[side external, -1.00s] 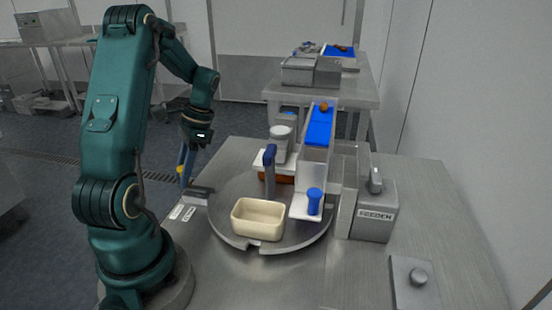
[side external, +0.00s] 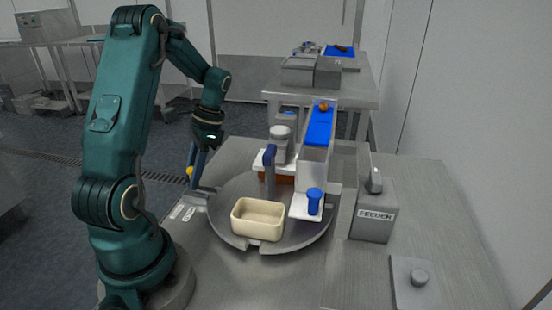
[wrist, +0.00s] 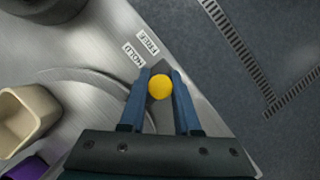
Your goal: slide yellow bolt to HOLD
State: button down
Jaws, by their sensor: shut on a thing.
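The yellow bolt (wrist: 160,87) shows as a round knob between my gripper's fingers in the wrist view. It also shows as a small yellow spot in the side view (side external: 190,171). My gripper (side external: 193,180) points down at the far left edge of the round plate, its blue fingers shut on the knob. In the wrist view, my gripper (wrist: 158,90) has one finger on each side of it. The HOLD label (wrist: 133,58) and the FREE label (wrist: 147,40) lie beside the bolt. The knob appears nearer to HOLD. The fingers partly hide the bolt's mount.
A cream tray (side external: 258,236) stands on the round plate (side external: 227,233). A blue-topped post (side external: 269,158) stands behind it. A blue belt chute (side external: 320,133), a blue knob (side external: 314,195) and the FEEDER box (side external: 374,216) are to the right.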

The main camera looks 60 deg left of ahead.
jog(key=shift+w+d, duration=0.35)
jog(key=shift+w, duration=0.05)
jog(key=c, duration=0.8)
grip_release()
jog(key=shift+o, duration=0.2)
jog(key=shift+v, duration=2.6)
